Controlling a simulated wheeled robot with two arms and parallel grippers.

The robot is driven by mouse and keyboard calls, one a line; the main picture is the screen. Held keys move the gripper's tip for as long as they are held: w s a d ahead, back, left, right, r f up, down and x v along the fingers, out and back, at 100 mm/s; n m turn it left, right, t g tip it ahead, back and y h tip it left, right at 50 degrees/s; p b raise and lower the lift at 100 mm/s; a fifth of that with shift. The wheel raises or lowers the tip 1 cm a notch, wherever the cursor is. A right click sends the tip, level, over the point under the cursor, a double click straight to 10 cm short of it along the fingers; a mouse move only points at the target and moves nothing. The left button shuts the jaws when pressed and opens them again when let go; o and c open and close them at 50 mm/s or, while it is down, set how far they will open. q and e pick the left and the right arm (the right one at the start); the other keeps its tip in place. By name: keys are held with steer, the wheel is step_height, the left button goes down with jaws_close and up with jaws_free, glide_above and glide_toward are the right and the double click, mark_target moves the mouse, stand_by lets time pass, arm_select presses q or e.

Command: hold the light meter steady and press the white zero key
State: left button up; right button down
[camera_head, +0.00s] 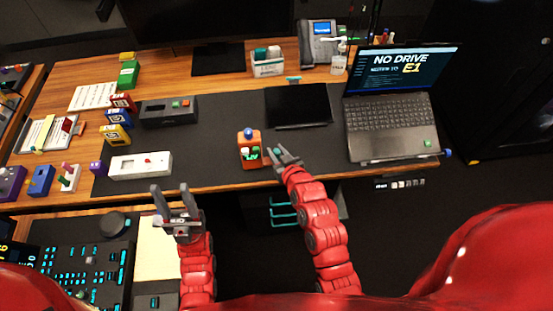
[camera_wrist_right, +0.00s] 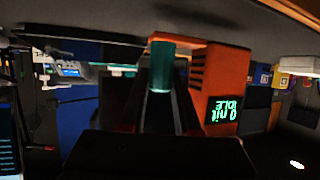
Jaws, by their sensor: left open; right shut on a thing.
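The light meter (camera_head: 249,160) is an orange box with a blue dome on top, standing near the desk's front edge in the head view. Its orange side (camera_wrist_right: 215,75) and a lit display reading "IDLE" and "0 nit", upside down, show in the right wrist view. My right gripper (camera_head: 277,152) is shut on a teal cylinder (camera_wrist_right: 161,65) at the meter's side. White and green marks show on the meter's front; the white zero key is too small to make out surely. My left gripper (camera_head: 171,188) is open and empty, in front of the desk edge, left of the meter.
A laptop (camera_head: 390,125) stands to the right, a black pad (camera_head: 298,105) behind the meter. A white device (camera_head: 140,165) and a dark grey box (camera_head: 168,111) lie to the left. The dark mat (camera_head: 210,155) is clear left of the meter.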

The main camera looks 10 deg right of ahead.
steer(key=shift+w+d+f+b, duration=0.1)
steer(key=shift+w+f+b, duration=0.2)
steer(key=shift+w+b, duration=0.5)
steer(key=shift+w+d+f+b, duration=0.1)
steer(key=shift+w+f+b, duration=0.25)
steer(key=shift+w, duration=0.8)
steer(key=shift+w+d+f+b, duration=0.1)
steer(key=shift+w+f+b, duration=0.1)
steer(key=shift+w+b, duration=0.65)
steer(key=shift+w+d+f+b, duration=0.15)
steer(key=shift+w+b, duration=0.2)
steer(key=shift+w, duration=0.6)
steer(key=shift+f+b, duration=0.3)
steer(key=c, duration=0.5)
jaws_free()
steer(key=shift+c, duration=0.2)
